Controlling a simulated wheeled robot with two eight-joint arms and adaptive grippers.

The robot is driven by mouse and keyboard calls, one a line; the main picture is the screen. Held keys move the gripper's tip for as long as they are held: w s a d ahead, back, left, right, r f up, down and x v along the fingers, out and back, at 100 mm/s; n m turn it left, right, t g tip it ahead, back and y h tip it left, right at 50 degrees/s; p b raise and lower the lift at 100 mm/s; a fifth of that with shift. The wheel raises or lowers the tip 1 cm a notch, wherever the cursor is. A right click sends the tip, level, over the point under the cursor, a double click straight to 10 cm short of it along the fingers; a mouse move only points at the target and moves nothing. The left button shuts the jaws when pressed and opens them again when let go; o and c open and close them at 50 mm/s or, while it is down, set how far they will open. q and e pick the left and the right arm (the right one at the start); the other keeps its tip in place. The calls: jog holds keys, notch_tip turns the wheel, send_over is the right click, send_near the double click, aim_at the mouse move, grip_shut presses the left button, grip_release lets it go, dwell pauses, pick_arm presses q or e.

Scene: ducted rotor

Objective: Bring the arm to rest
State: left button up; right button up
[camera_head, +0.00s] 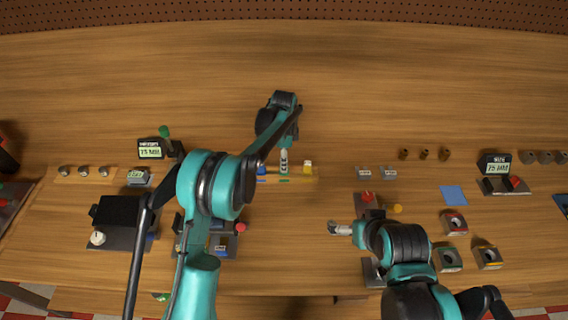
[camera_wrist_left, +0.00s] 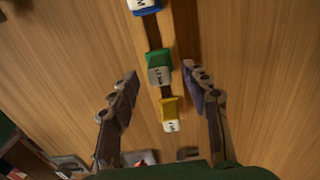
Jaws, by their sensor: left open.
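My left arm reaches over the bench and bends down at its far end. Its gripper (camera_head: 284,158) is above a small wooden rack (camera_head: 313,178) with coloured blocks. In the left wrist view my left gripper (camera_wrist_left: 160,72) is open, with one finger on each side of the rack. A green block (camera_wrist_left: 159,58) with a pale labelled face lies between the fingers, apart from both. A yellow block (camera_wrist_left: 170,108) and a blue block (camera_wrist_left: 146,5) sit along the same rack. My right gripper (camera_head: 338,228) is over the bench at right of centre; its jaws are too small to read.
A black box (camera_head: 117,213) with a white knob and a display unit (camera_head: 150,150) stand at left. Another display (camera_head: 495,165), a blue pad (camera_head: 453,195) and several small holders (camera_head: 454,223) are at right. The back of the bench is clear.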

pick_arm(q)
notch_tip(320, 180, up, 10)
dwell(0.3)
jog(key=s+a+r+n+t+b, duration=0.2)
jog(key=s+a+r+n, duration=0.1)
jog(key=s+a+n, duration=0.4)
jog(key=s+a+r+n+t+b, duration=0.25)
jog(key=s+a, duration=0.25)
jog(key=s, duration=0.4)
jog(key=s+a+f+n+t+b, duration=0.1)
jog(key=s+a+f+n, duration=0.2)
jog(key=s, duration=0.6)
jog(key=shift+s+a+n+b, duration=0.3)
jog(key=shift+s+n, duration=0.1)
jog(key=shift+n, duration=0.35)
jog(key=s+f+n, duration=0.1)
jog(key=s+f, duration=0.1)
jog(key=s+a+f+n+t+b, duration=0.1)
jog(key=s+f, duration=0.1)
jog(key=s+a+f+n, duration=0.1)
jog(key=s+f+n, duration=0.1)
jog(key=s, duration=0.1)
jog(key=shift+a+f+t, duration=0.1)
jog(key=shift+f+t, duration=0.1)
jog(key=shift+t, duration=0.15)
